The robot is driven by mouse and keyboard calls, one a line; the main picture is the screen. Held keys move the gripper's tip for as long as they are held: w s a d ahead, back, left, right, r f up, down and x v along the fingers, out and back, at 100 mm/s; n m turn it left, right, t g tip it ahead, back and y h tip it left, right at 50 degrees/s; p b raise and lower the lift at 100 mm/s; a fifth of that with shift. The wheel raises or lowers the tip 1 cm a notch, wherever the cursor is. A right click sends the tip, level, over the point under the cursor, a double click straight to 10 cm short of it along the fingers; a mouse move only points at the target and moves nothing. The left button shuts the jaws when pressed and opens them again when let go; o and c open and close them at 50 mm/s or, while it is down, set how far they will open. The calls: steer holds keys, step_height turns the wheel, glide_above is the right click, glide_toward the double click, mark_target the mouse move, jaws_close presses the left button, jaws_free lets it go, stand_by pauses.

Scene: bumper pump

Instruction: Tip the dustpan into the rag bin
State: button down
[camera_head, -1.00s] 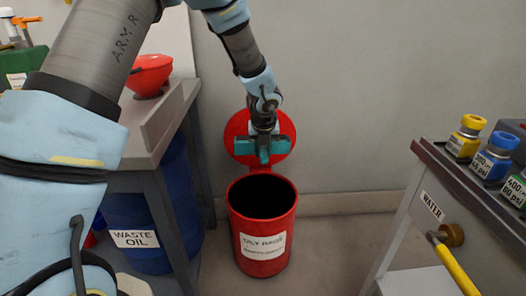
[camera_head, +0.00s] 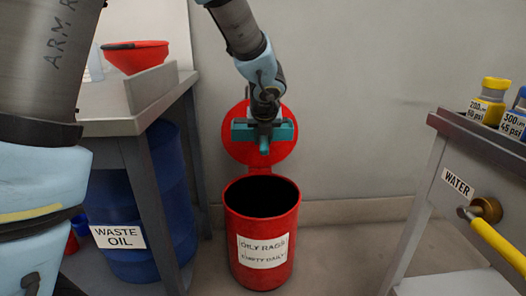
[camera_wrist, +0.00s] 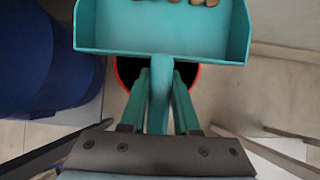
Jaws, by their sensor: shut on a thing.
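The teal dustpan (camera_head: 284,131) is held in front of the bin's raised lid in the head view. The wrist view shows its pan (camera_wrist: 165,40) with several brown lumps (camera_wrist: 195,2) in it, cut off by the frame's top. My gripper (camera_wrist: 161,82) is shut on the dustpan's handle (camera_wrist: 160,110). The red rag bin (camera_head: 262,225), labelled "OILY RAGS EMPTY DAILY", stands upright on the floor with a dark open mouth. Its round lid (camera_head: 237,152) stands up behind. The dustpan is above the bin; the wrist view shows the bin's rim (camera_wrist: 198,78) beneath it.
A grey bench (camera_head: 120,125) on the left carries a red funnel (camera_head: 135,55); a blue waste oil drum (camera_head: 165,190) stands under it. On the right is a grey cart (camera_head: 450,150) with bottles and a yellow-handled water valve (camera_head: 490,235). A wall stands close behind the bin.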

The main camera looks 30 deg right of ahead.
mark_target(264, 140)
steer(key=shift+s+a+f+t+h+b, duration=0.1)
steer(key=shift+s+t+h+b, duration=0.25)
steer(key=shift+b, duration=2)
steer(key=shift+a+f+t+h+b, duration=0.15)
steer(key=shift+t+b, duration=0.45)
steer(key=shift+b, duration=1.8)
steer(key=shift+s+f+t+h+b, duration=0.15)
steer(key=shift+t+b, duration=0.3)
steer(key=shift+b, duration=1.9)
steer(key=t+b, duration=0.1)
steer(key=b, duration=0.5)
steer(key=s+t+h+b, duration=0.1)
steer(key=b, duration=0.6)
steer(key=shift+s+a+t, duration=0.1)
steer(key=shift+a+t, duration=0.15)
steer(key=shift+t, duration=0.15)
steer(key=shift+s+a+h+b, duration=0.1)
steer(key=shift+h+b, duration=0.15)
steer(key=shift+b, duration=0.4)
steer(key=shift+s+t+b, duration=0.2)
steer(key=shift+t+b, duration=0.4)
steer(key=shift+b, duration=0.55)
steer(key=shift+a+r+h+p, duration=0.15)
steer(key=shift+r+h+p, duration=0.2)
steer(key=shift+p, duration=0.2)
steer(key=shift+s+a+t+h, duration=0.1)
steer(key=shift+s+t+h, duration=0.2)
steer(key=shift+t, duration=0.6)
steer(key=shift+s+r, duration=0.1)
steer(key=shift+r, duration=0.1)
